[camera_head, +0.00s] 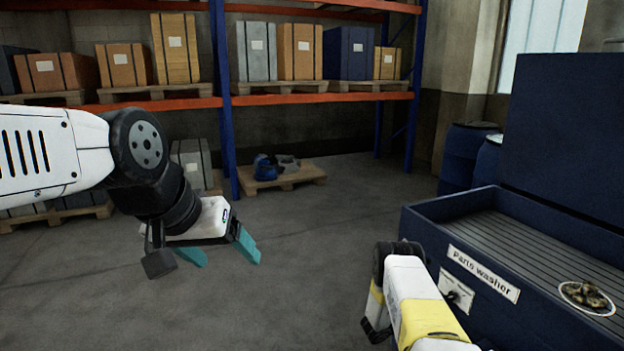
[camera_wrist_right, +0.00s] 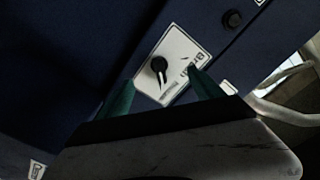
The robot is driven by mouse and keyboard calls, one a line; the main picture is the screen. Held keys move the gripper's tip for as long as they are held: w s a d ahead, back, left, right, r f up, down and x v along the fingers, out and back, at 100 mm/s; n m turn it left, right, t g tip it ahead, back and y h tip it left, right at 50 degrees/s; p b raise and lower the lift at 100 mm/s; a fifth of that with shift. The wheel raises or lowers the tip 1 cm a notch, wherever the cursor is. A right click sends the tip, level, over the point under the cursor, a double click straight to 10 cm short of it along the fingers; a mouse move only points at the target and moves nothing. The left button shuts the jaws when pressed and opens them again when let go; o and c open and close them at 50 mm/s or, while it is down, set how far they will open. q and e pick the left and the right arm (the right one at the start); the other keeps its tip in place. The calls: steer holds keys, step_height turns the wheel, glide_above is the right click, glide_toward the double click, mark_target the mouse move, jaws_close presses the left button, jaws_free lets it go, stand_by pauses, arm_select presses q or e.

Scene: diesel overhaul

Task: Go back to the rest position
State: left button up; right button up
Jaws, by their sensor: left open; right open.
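My left gripper (camera_head: 222,256) hangs over open floor at the left of the head view. Its teal fingers are apart and nothing is between them. My right arm comes in at the bottom of the head view, in front of the parts washer; its fingers are hidden there. In the right wrist view my right gripper (camera_wrist_right: 160,92) has its two teal fingertips apart and empty. Between them shows a white switch plate (camera_wrist_right: 172,70) with a black knob (camera_wrist_right: 159,65) on the blue washer front. Whether the fingertips touch the plate cannot be told.
The blue parts washer (camera_head: 425,228) stands at the right, close to my right arm. A round dish (camera_head: 574,300) with small dirty parts lies on its ribbed top. Blue drums (camera_head: 460,160) stand behind it. Shelving (camera_head: 223,130) with boxes lines the back. The middle floor is clear.

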steer(key=shift+v, duration=0.9)
